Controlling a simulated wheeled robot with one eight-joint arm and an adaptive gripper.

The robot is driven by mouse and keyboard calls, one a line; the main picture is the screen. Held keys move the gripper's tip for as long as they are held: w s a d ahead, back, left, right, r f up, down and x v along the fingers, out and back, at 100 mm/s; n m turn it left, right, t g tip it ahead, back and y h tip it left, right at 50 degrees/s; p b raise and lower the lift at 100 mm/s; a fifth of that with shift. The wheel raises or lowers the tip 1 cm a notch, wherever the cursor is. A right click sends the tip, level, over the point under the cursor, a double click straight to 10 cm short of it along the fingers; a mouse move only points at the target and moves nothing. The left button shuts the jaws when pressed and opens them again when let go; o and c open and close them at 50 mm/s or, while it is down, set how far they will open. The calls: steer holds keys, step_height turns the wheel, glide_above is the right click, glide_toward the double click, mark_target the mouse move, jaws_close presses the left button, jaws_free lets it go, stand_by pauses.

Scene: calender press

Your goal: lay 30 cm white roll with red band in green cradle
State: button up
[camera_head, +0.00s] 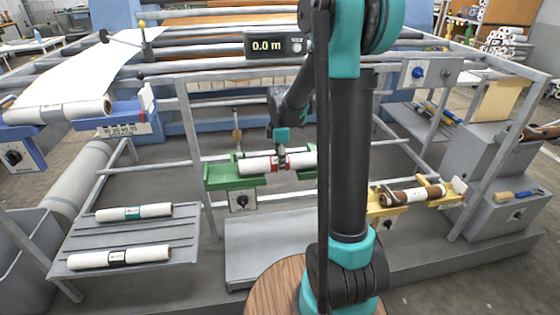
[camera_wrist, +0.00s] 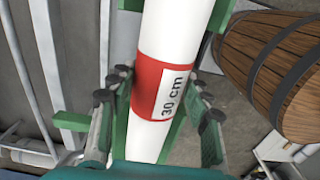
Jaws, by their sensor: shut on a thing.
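The white roll with a red band (camera_head: 255,163) is level, lined up along the green cradle (camera_head: 221,178). In the wrist view the red band of the roll (camera_wrist: 150,88) reads "30 cm", and parts of the green cradle (camera_wrist: 137,138) show beneath it. I cannot tell whether the roll rests fully on the cradle or sits slightly above it. My gripper (camera_head: 281,157) comes from above and is shut on the roll at its band. Its fingers stand on both sides of the roll in the wrist view. My gripper hides the roll's middle in the head view.
A blue cradle (camera_head: 129,107) at left holds a white roll with a dark band (camera_head: 60,112). A yellow cradle (camera_head: 386,210) at right holds a brown-and-white roll (camera_head: 412,195). Two white rolls (camera_head: 134,212) (camera_head: 118,257) lie on the grey rack (camera_head: 90,238). Frame rails surround the cradles.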

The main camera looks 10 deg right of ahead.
steer(key=shift+f, duration=0.3)
steer(key=o, duration=1.6)
step_height(320, 180, up, 12)
steer(key=shift+f, duration=0.1)
steer(key=s+d+f+m+t, duration=0.1)
steer(key=s+f+m, duration=0.3)
steer(key=s+m, duration=0.2)
steer(key=s+d+f+m+t, duration=0.1)
steer(key=s+f+m, duration=0.3)
steer(key=s+m, duration=0.2)
steer(key=s+d+f+m+t, duration=0.2)
steer(key=s+f+m, duration=0.3)
steer(key=s, duration=0.5)
steer(key=shift+f+m, duration=0.1)
steer(key=shift+m, duration=0.4)
